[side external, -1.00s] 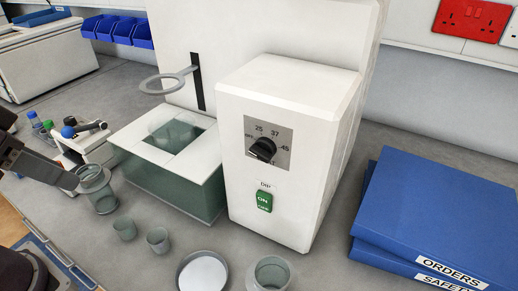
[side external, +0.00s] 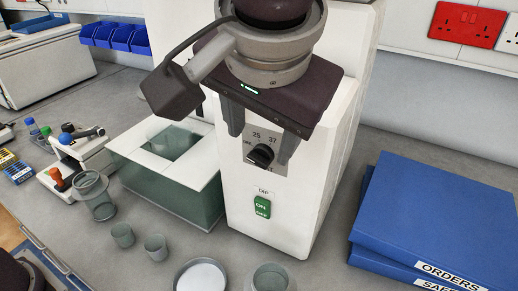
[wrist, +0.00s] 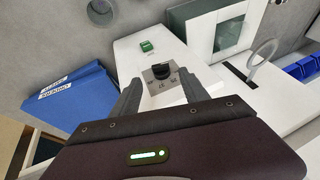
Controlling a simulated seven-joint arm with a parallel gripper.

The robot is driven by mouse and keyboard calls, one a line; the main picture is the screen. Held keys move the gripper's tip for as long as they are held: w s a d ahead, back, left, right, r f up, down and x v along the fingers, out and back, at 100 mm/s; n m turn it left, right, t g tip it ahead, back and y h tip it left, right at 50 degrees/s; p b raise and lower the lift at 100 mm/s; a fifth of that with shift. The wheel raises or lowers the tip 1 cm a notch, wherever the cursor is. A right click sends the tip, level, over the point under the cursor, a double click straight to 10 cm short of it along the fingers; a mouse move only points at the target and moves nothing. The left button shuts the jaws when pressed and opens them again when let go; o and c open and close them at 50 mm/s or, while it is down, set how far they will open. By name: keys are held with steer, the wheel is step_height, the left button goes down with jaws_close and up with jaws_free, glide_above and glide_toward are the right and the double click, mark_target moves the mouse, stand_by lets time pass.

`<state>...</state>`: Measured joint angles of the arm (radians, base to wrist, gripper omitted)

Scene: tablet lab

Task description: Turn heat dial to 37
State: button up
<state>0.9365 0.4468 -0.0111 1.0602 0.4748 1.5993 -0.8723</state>
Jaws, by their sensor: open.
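The heat dial (side external: 261,155) is a black knob on a grey plate marked 25 and 37, on the front of a white machine (side external: 290,215). It also shows in the wrist view (wrist: 162,71), between and beyond my fingers. The knob's pointer is hard to read at this size. My gripper (side external: 262,138) is open, its two fingers spread to either side of the dial plate, and nothing is between them. In the wrist view my gripper (wrist: 159,92) appears apart from the knob. The 45 mark is hidden behind the right finger in the side view.
A green ON/OFF dip switch (side external: 262,207) sits below the dial. A glass-walled bath (side external: 160,185) stands to the left. Blue binders (side external: 430,220) lie to the right. Beakers (side external: 155,247) and a dish (side external: 200,276) stand in front.

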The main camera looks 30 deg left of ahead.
mark_target(261, 161)
steer(key=x, duration=0.5)
steer(key=shift+w+a+f, duration=0.1)
steer(key=shift+a+f, duration=0.05)
steer(key=shift+c, duration=0.2)
jaws_close()
steer(key=y, duration=0.3)
steer(key=d+m+y, duration=0.1)
steer(key=shift+f, duration=0.25)
steer(key=shift+d+f+m+t+y, duration=0.1)
steer(key=shift+m+t+y, duration=0.05)
steer(key=shift+y, duration=0.6)
steer(key=shift+d+f+m+t+y, duration=0.1)
steer(key=shift+m+t+y, duration=0.05)
steer(key=shift+y, duration=0.6)
steer(key=shift+f, duration=0.1)
